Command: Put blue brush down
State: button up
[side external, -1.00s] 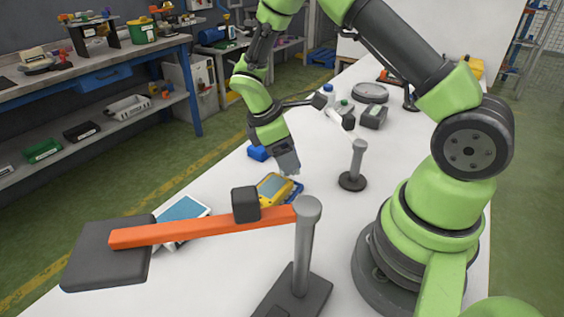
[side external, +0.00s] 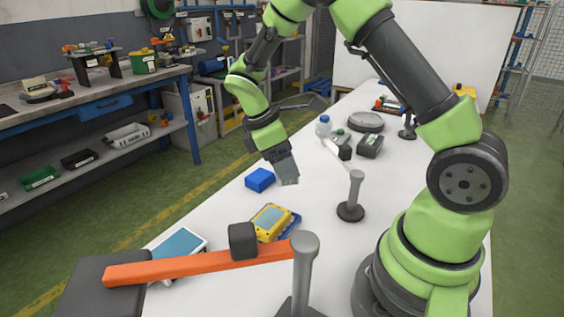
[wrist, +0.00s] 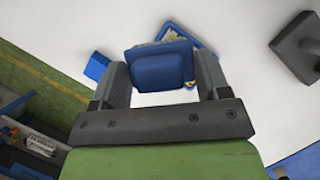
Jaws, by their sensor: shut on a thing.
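My gripper (side external: 286,172) hangs above the white table in the side view, a little behind and above a yellow device. In the wrist view my gripper (wrist: 160,72) is shut on a blue thing (wrist: 162,68), taken as the blue brush, which sits between the two grey fingers. Only its blue top shows there; its underside is hidden. In the side view I cannot make the brush out at the fingertips. The fingers look clear of the table (side external: 320,205).
The yellow device (side external: 270,222) lies on a blue piece below my gripper. A blue block (side external: 260,180) is to the left. A short grey post (side external: 352,200) stands at right. An orange bar (side external: 200,266) spans the foreground. The table between block and post is clear.

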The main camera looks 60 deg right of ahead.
jog(key=shift+s, duration=0.1)
jog(key=s+a+f+m+g+y, duration=0.1)
jog(key=s+a+m+y, duration=0.2)
jog(key=s+m, duration=0.8)
jog(key=shift+s+a+f+n, duration=0.1)
jog(key=shift+s+f+n, duration=0.35)
jog(key=shift+f, duration=1.3)
jog(key=shift+s+a+f+n, duration=0.1)
jog(key=shift+s+f+n, duration=0.35)
jog(key=shift+f, duration=1.25)
jog(key=shift+s+f+n, duration=0.2)
jog(key=shift+s+f, duration=0.4)
jog(key=shift+f, duration=1.15)
jog(key=o, duration=1)
jog(key=shift+f, duration=0.15)
jog(key=shift+c, duration=0.2)
